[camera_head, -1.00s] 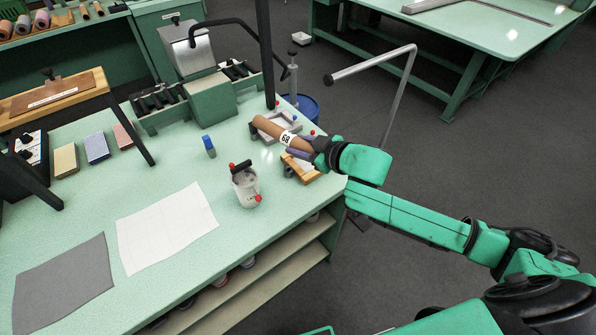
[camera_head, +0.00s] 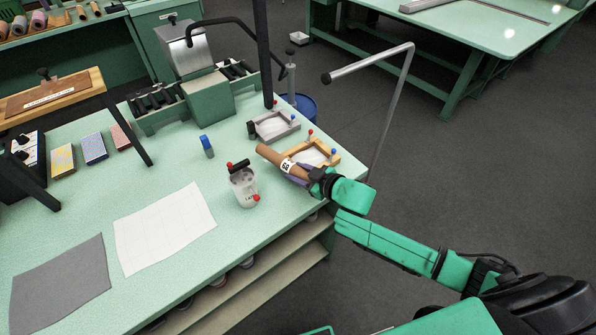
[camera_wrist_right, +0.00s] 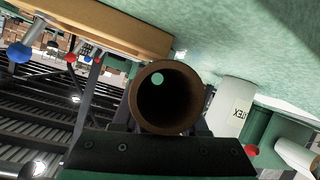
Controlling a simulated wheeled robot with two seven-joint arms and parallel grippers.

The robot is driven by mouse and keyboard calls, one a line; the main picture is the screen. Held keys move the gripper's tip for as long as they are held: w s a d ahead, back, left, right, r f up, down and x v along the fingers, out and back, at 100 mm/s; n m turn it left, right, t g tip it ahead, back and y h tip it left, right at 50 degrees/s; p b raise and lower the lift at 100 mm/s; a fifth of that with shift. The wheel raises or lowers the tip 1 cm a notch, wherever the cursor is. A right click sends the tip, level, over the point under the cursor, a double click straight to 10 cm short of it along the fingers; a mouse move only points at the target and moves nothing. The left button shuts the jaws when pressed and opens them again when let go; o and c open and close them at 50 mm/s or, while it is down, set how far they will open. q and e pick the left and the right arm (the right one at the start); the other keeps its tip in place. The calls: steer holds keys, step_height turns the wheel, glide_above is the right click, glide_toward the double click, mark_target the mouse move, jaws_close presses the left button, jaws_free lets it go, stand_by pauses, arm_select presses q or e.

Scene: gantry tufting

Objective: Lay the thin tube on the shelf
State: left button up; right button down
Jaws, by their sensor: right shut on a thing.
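A brown hollow tube (camera_head: 273,157) with a white number label is held in my right gripper (camera_head: 309,181). The gripper is shut on its near end, and the tube points up and left over the table's right edge. In the right wrist view the tube's round open end (camera_wrist_right: 165,97) faces the camera between the fingers. Open shelf boards (camera_head: 285,269) show under the table's front edge. A green shelf (camera_head: 68,27) at the upper left holds several short rolls and tubes. My left gripper is out of view.
A wooden tray (camera_head: 328,150) and a grey tray (camera_head: 275,126) with coloured knobs lie just behind the tube. A white cup (camera_head: 244,188) stands left of it. A bent metal rod (camera_head: 378,64) rises at the right. White cloth (camera_head: 165,228) lies at front.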

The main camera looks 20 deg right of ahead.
steer(key=shift+f, duration=0.2)
steer(key=shift+c, duration=2.2)
jaws_free()
